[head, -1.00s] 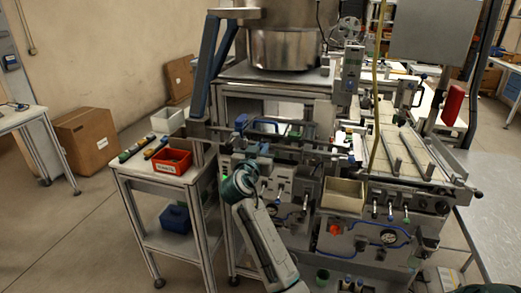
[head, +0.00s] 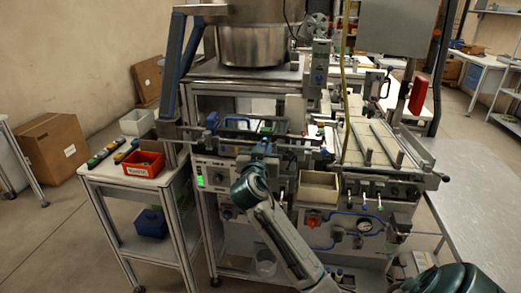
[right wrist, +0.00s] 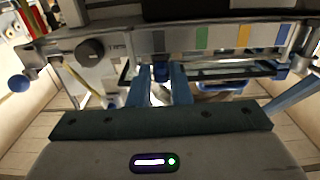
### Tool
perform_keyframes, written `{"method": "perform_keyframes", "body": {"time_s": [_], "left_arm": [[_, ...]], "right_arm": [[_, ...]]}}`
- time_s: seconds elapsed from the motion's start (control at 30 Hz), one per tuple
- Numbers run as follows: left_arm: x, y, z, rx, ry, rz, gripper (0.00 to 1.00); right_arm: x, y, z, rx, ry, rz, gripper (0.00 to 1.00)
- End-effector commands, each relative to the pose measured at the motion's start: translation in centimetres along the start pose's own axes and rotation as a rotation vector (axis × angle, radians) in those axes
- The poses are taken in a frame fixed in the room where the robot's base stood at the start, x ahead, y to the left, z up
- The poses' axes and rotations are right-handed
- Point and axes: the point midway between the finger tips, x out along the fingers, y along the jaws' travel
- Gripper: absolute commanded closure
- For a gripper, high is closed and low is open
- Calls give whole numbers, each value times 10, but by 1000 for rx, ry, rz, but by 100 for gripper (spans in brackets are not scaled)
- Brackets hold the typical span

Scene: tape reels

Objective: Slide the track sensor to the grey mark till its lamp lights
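My right gripper (head: 264,146) is at the front of the machine, just below and in front of the horizontal rail (head: 225,134). In the right wrist view its two blue fingers (right wrist: 161,88) are apart, with a gap between them and nothing clearly held. My left gripper is not in view.
A black knob (right wrist: 90,50) and a blue ball handle (right wrist: 19,83) are left in the wrist view. A beige open box (head: 319,190) hangs right of my gripper. A red bin (head: 145,164) is on the side cart. A green display (head: 201,180) glows on the machine front.

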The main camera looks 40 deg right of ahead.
Motion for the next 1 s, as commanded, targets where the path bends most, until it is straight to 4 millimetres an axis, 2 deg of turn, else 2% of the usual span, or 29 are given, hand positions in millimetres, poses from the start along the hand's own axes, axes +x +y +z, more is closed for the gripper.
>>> {"method": "perform_keyframes", "body": {"time_s": [0.03,0.1,0.37,0.47,0.57,0.8,1.0], "left_arm": [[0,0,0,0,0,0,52],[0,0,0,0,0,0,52],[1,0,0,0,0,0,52],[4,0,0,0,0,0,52],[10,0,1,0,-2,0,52],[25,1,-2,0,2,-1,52],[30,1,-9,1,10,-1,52]], "right_arm": [[0,0,1,-1,-1,1,72],[0,0,1,-1,0,0,64],[-1,0,0,0,0,-1,64],[-7,-1,2,1,0,-2,64],[-21,-1,3,4,0,-3,64],[-70,0,4,6,-2,-3,64],[-96,1,3,4,-2,-2,64]]}}
